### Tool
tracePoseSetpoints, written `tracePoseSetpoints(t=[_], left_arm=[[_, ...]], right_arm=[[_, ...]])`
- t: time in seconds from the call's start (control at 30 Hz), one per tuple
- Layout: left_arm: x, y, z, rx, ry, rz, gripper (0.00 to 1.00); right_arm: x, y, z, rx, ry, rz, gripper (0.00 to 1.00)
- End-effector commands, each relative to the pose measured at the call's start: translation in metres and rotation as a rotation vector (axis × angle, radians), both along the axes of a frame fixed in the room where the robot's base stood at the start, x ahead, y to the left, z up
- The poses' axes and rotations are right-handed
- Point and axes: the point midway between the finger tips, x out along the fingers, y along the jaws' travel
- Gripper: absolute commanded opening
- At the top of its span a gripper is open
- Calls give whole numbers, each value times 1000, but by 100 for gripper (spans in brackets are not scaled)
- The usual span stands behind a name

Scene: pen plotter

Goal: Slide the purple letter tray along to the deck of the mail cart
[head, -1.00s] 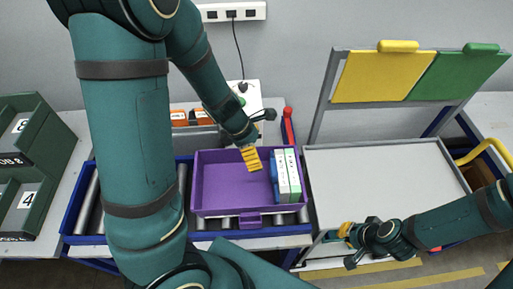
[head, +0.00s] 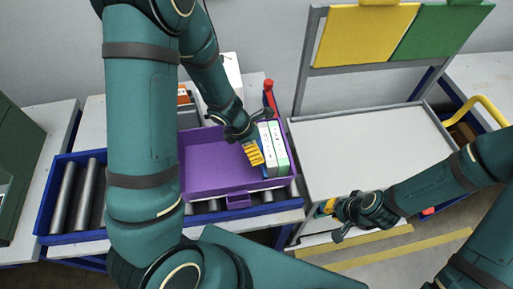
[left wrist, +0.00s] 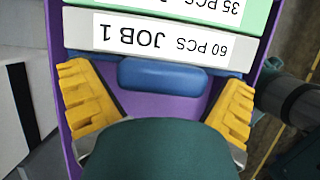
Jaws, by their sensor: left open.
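The purple letter tray (head: 205,165) sits on the roller conveyor, left of the mail cart's grey deck (head: 365,150). White and green boxes labelled JOB stand at its right end, with a blue part beside them. In the left wrist view, the box marked JOB 1 (left wrist: 165,38) and the blue part (left wrist: 162,74) lie ahead of my left gripper (left wrist: 155,100). My left gripper (head: 254,152) is open, its yellow fingers inside the tray close to the blue part. My right gripper (head: 328,207) is at the deck's front left edge; its jaw opening is unclear.
The conveyor's rollers (head: 64,195) show left of the tray. A red lever (head: 269,92) stands behind the tray's right end. Yellow (head: 365,35) and green (head: 440,30) panels rise behind the cart. The deck is bare.

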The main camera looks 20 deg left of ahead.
Motion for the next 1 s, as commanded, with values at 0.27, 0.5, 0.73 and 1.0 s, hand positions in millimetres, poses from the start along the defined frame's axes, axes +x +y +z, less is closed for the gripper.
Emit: tracePoseSetpoints(t=[0.27, 0.5, 0.73, 1.0], left_arm=[[1, -2, -6, 0, 0, 1, 100], [1, -2, -5, 0, 0, 1, 68], [1, -2, -6, 0, 0, 1, 32], [1, -2, -6, 0, 0, 1, 32]], right_arm=[[0, 0, -4, -1, 0, 0, 0], [0, 0, -4, -1, 0, 0, 0], [0, 0, -4, -1, 0, 0, 0], [0, 0, -4, -1, 0, 0, 0]])
